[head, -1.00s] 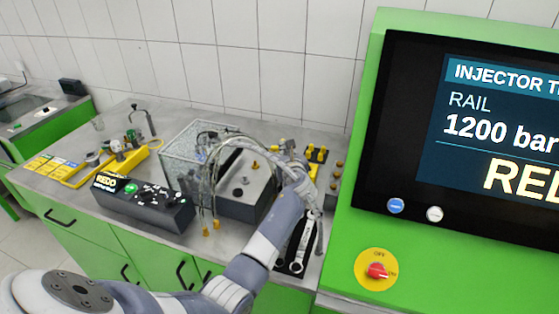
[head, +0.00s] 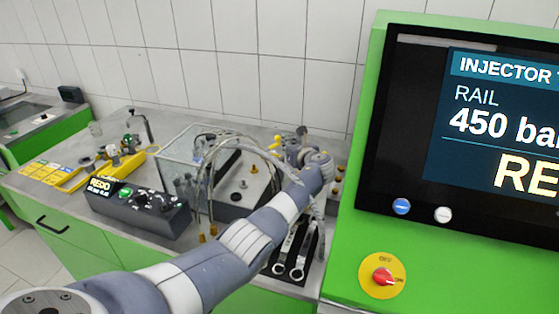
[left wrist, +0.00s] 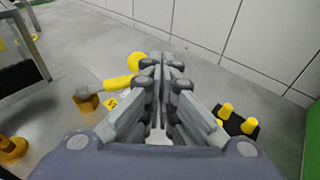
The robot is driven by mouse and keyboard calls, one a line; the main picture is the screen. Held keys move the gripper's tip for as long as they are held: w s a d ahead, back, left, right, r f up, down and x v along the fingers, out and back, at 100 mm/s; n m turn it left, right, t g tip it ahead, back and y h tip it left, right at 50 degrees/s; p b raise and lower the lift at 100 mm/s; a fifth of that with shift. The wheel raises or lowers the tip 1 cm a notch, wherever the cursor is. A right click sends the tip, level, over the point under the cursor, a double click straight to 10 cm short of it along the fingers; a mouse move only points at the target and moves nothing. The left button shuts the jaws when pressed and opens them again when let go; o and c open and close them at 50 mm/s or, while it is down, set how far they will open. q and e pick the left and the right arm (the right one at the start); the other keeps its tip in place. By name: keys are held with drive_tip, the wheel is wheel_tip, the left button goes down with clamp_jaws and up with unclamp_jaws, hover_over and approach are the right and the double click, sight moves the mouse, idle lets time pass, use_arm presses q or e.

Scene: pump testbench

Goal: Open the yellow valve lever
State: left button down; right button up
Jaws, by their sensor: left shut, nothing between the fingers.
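The yellow valve lever (left wrist: 119,83) shows in the left wrist view just left of my fingers, with a round knob at its far end. Its near end meets a brass-coloured block (left wrist: 87,101) on the grey bench. In the head view a small yellow part of the lever (head: 277,140) shows left of my wrist. My left gripper (left wrist: 164,60) is shut and empty, its fingertips beside the knob; I cannot tell whether they touch it. In the head view my left gripper (head: 302,133) is partly hidden by my own wrist. My right gripper is not in view.
A clear-walled box (head: 180,152) with hoses stands left of my arm. A black control box (head: 140,205) sits at the bench front. Wrenches (head: 298,262) lie on a dark mat. A green cabinet with a screen (head: 500,130) reading 450 bar stands right. Yellow-topped pegs (left wrist: 238,118) stand right of my fingers.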

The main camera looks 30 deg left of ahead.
use_arm(q)
drive_tip(key=shift+w+a+b, duration=0.3)
drive_tip(key=shift+w+a, duration=0.05)
drive_tip(key=shift+a, duration=0.3)
drive_tip(key=shift+w+a+b, duration=0.25)
drive_tip(key=shift+w+a, duration=0.05)
drive_tip(key=shift+a, duration=0.4)
idle(1.1)
drive_tip(key=v, duration=0.7)
drive_tip(key=shift+d, duration=0.25)
drive_tip(key=shift+s, duration=0.1)
idle(0.4)
